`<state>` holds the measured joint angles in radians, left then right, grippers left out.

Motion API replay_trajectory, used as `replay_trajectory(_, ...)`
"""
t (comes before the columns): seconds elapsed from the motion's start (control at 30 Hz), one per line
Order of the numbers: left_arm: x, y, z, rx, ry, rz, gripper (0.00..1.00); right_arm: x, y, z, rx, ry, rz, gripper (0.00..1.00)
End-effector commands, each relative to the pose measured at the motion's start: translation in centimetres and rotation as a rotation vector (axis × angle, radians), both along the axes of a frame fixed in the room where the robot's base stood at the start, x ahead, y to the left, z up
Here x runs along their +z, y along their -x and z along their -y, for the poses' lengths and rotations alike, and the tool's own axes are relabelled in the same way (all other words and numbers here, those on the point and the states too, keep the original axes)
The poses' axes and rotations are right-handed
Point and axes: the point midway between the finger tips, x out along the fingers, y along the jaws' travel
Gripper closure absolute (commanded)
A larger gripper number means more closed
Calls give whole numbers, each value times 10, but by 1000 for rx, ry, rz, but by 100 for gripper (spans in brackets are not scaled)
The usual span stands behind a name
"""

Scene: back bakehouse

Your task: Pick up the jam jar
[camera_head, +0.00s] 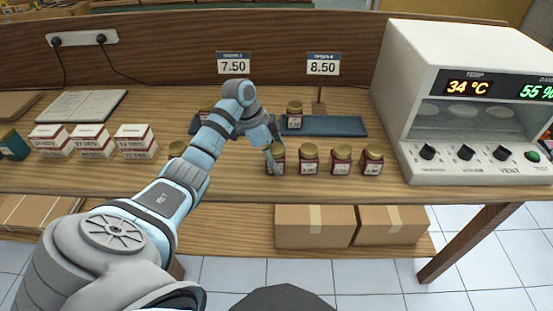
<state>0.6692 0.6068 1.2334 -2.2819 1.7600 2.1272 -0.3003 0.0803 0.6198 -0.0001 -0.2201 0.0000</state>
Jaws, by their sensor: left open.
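Several jam jars with gold lids and dark red contents stand in a row on the wooden counter: the leftmost of these jars (279,162), a second jar (309,160), a third (341,160) and one at the right end (372,161). My left gripper (273,151) is open at the leftmost jar, with its fingers overlapping that jar's upper left part. I cannot tell whether they touch it. Another jar (294,113) stands on the blue tray (335,126) behind. A gold lid (177,148) shows beside my left arm, mostly hidden by it. My right gripper is out of view.
Price signs reading 7.50 (233,63) and 8.50 (323,64) stand at the back. A white oven-like cabinet (410,80) bounds the right. Cardboard boxes (315,226) sit below the counter.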

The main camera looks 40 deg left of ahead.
Motion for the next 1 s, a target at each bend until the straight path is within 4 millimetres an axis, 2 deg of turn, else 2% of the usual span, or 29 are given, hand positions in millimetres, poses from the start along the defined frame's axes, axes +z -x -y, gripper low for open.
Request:
replay_trajectory(0.1, 1, 0, 0, 0, 0, 0, 32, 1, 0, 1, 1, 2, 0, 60)
replay_trajectory(0.47, 1, 0, 0, -1, 0, 0, 89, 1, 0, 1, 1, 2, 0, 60)
replay_trajectory(0.77, 5, 0, 0, -1, 0, 2, 90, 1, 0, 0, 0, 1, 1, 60)
replay_trajectory(0.87, 15, -1, 0, -1, 0, 3, 90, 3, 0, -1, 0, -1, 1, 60)
replay_trajectory(1.0, 47, -1, -1, 0, -2, 5, 90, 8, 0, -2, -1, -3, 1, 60)
